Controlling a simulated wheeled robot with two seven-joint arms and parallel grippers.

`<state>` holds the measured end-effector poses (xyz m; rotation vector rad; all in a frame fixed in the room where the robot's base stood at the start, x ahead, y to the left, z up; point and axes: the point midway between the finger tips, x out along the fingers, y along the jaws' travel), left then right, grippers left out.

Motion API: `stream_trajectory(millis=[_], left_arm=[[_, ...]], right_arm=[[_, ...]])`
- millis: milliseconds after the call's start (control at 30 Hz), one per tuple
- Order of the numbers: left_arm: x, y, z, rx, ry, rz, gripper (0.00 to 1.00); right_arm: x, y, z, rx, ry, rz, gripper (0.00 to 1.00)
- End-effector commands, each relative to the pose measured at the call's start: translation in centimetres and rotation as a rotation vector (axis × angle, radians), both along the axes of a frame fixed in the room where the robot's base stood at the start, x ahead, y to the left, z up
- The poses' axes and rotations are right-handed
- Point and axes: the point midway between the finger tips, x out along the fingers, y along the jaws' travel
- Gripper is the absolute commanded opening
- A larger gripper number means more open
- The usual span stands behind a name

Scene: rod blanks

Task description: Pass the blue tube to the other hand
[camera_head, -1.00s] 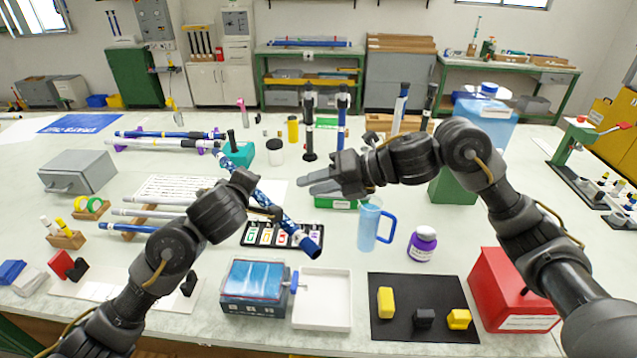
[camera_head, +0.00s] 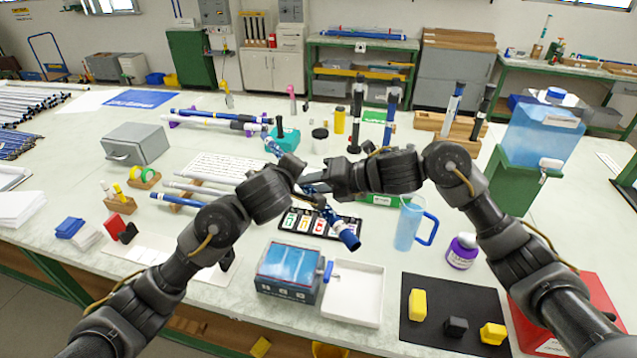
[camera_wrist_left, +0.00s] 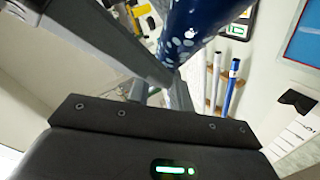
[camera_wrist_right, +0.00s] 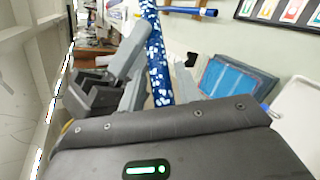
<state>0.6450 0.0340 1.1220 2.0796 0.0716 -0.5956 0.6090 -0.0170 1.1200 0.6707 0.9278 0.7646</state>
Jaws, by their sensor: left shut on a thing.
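The blue tube (camera_head: 343,231), patterned with white flecks, is held tilted above the table, its lower end toward the front right. My left gripper (camera_head: 303,190) is shut on it; the tube also shows close up in the left wrist view (camera_wrist_left: 190,30). My right gripper (camera_head: 312,183) is at the tube from the right, close to the left gripper. In the right wrist view the tube (camera_wrist_right: 157,60) runs between the right fingers (camera_wrist_right: 158,85), with gaps visible, so they look open. The arms partly hide the tube's middle in the head view.
Below the tube lies a black card tray (camera_head: 318,224). Upright tubes (camera_head: 390,112) stand behind the right gripper.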

Motion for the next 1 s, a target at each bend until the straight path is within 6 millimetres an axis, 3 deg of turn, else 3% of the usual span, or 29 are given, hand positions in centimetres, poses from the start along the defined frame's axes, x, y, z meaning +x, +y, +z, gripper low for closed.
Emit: stream_trajectory(millis=[100,367,400,567,867,1000], left_arm=[[0.0,0.0,0.0,0.0,0.0,0.0,0.0],[0.0,0.0,0.0,0.0,0.0,0.0,0.0],[0.0,0.0,0.0,0.0,0.0,0.0,0.25],[0.0,0.0,0.0,0.0,0.0,0.0,0.46],[-0.1,0.0,0.1,0.0,0.0,0.0,0.47],[-1.3,0.1,0.7,-0.003,-0.001,-0.002,0.47]], right_arm=[[0.0,0.0,0.0,0.0,0.0,0.0,0.33],[0.0,-0.1,0.0,0.0,0.001,-0.001,0.0],[0.0,-0.1,0.0,0.0,0.001,0.0,0.0],[0.0,0.0,0.0,0.0,0.001,0.0,0.0],[0.0,0.0,0.0,0.0,0.001,0.0,0.0],[0.0,0.0,0.0,0.0,0.0,0.0,0.0]])
